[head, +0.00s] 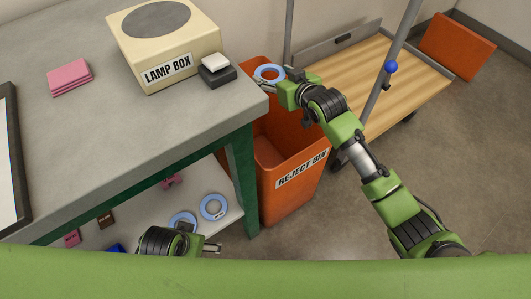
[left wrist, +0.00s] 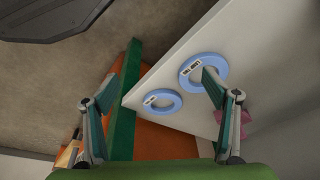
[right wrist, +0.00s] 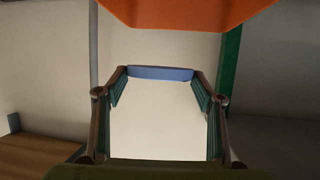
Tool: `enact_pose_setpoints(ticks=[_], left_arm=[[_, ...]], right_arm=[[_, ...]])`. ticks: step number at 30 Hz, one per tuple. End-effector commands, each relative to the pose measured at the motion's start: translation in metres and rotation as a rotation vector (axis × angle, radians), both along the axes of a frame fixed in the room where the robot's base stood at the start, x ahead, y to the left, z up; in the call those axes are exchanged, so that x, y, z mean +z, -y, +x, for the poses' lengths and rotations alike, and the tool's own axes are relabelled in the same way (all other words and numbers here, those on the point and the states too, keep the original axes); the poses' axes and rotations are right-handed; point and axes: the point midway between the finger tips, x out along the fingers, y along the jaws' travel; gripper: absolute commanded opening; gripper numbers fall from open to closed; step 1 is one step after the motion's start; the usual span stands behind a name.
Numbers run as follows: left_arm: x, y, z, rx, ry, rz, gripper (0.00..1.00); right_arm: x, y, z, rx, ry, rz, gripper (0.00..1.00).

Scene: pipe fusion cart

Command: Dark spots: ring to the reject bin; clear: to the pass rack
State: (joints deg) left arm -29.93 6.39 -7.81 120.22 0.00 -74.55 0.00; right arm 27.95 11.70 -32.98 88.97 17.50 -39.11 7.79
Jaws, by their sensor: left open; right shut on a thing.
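My right gripper (head: 274,82) is shut on a light blue ring (head: 270,73), held over the back part of the orange reject bin (head: 312,190). The ring shows edge-on between the fingertips in the right wrist view (right wrist: 160,73); I cannot tell whether it has dark spots. Two more blue rings lie on the lower shelf (head: 110,218): one in the open (head: 214,207), one partly hidden by my left arm (head: 183,220). Both show with small labels in the left wrist view (left wrist: 162,102). My left gripper (left wrist: 158,84) is open and empty near them. No pass rack is identifiable.
The lamp box (head: 165,45) stands on the grey bench (head: 95,125) beside a white-topped dark block (head: 217,68) and pink pads (head: 69,77). A wooden cart (head: 350,75) with upright poles stands behind the bin. Open floor lies at right.

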Motion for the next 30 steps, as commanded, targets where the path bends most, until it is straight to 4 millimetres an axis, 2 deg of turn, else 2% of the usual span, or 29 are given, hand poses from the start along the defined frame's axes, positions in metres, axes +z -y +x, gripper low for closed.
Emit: enact_pose_setpoints(ticks=[11,12,16,18,30], left_arm=[[0.056,-0.002,-0.006,0.005,0.032,-0.001,0.79],[0.055,-0.002,-0.007,0.004,0.037,-0.002,0.79],[0.065,-0.004,-0.015,0.006,0.050,-0.002,0.79],[0.072,-0.001,-0.004,0.002,0.090,-0.011,0.79],[0.088,0.017,0.054,-0.017,0.329,-0.062,0.79]], right_arm=[[-0.015,0.000,0.000,0.000,0.001,0.000,0.41],[-0.025,0.000,0.000,0.000,0.000,-0.001,0.41],[-0.043,0.000,0.000,0.000,0.001,0.000,0.41],[-0.036,0.000,0.000,0.000,0.002,0.000,0.41],[-0.046,0.000,0.000,0.000,0.001,0.000,0.41]])
